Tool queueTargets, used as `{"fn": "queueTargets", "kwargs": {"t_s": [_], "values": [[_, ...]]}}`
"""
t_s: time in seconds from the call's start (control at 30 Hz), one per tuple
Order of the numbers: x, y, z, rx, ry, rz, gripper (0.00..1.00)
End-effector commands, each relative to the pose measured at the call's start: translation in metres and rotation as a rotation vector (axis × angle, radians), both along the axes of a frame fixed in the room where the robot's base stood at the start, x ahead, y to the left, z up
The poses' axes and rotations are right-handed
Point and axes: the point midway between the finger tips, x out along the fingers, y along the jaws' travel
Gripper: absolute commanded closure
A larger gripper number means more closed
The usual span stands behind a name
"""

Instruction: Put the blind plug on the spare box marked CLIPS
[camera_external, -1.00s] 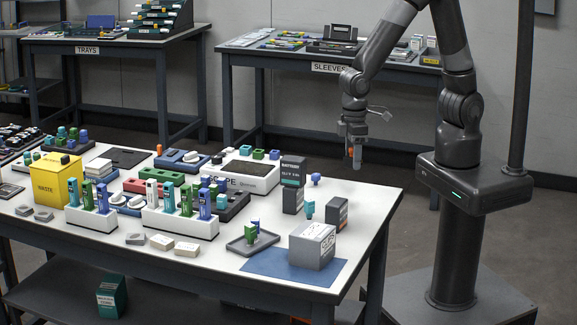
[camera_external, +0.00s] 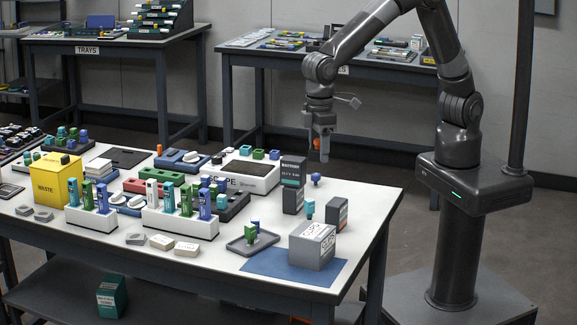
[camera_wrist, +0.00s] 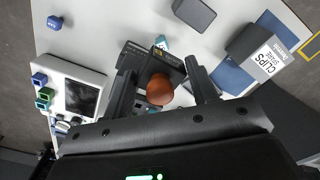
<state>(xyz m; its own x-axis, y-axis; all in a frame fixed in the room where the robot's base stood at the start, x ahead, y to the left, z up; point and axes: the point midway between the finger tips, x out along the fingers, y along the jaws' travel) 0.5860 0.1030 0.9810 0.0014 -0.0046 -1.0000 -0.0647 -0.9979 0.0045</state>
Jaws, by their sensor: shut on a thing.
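My gripper (camera_external: 321,150) is shut on an orange-brown rounded piece (camera_wrist: 160,89), probably the blind plug. It shows as a bit of orange (camera_external: 316,143) in the external view. My gripper is in the air above the table's far right side, clear of everything below. The grey spare box marked CLIPS (camera_external: 312,250) stands on a blue mat (camera_external: 268,264) at the table's near right. In the wrist view the box (camera_wrist: 262,52) is at upper right, to the right of the gripper. The top of the box looks clear.
A dark box (camera_external: 293,171) stands below my gripper, with other dark boxes (camera_external: 336,214) near. A blue plug (camera_external: 316,178), a teal plug (camera_external: 309,208) and a small tray (camera_external: 266,240) with a green piece stand close to the CLIPS box. Racks and a yellow bin (camera_external: 55,182) fill the left.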

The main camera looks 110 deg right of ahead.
Motion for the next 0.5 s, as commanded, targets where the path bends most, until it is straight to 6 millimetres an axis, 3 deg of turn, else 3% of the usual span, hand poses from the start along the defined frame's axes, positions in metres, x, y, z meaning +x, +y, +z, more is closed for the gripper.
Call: {"fn": "queueTargets", "kwargs": {"t_s": [0.03,0.2,0.5], "values": [[0.012,0.015,0.004,0.001,-0.002,0.015,0.70],[0.038,0.054,0.018,0.003,0.000,0.048,0.70],[0.053,0.090,0.020,0.004,0.003,0.068,0.70]]}}
